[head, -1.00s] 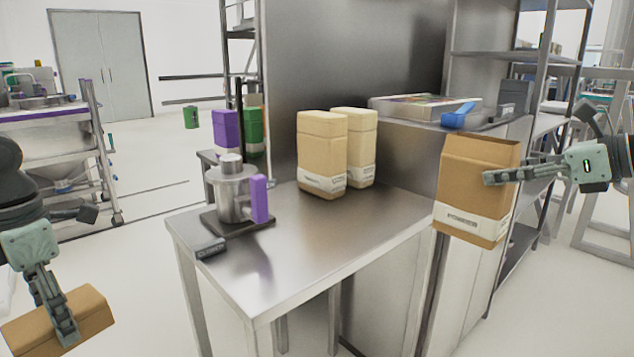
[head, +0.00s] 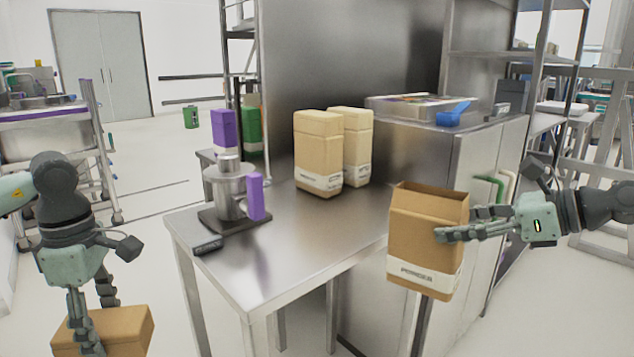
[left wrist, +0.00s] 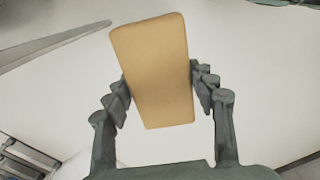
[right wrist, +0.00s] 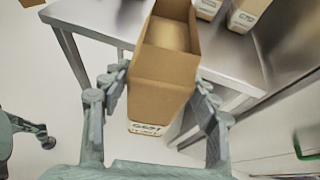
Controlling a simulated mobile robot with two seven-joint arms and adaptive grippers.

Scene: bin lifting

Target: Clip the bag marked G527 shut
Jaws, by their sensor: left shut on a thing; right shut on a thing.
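A brown bag (head: 428,240) with a white label band hangs in my right gripper (head: 456,225), in front of the table's right end. Its top is open, and its hollow inside (right wrist: 168,35) shows in the right wrist view. Its label code (right wrist: 147,129) is too small to read surely. The right gripper is shut on its sides. My left gripper (head: 98,318) is shut on a plain tan block (head: 130,325) at the lower left of the head view; the block (left wrist: 155,70) also shows between the fingers in the left wrist view. I cannot make out a clip.
Two cream bags (head: 318,150) (head: 358,145) stand on the steel table (head: 270,265). A steel pot (head: 230,190) with a purple handle stands left. A blue scoop (head: 453,113) lies on the cabinet (head: 425,145) at right. The table's front middle is clear.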

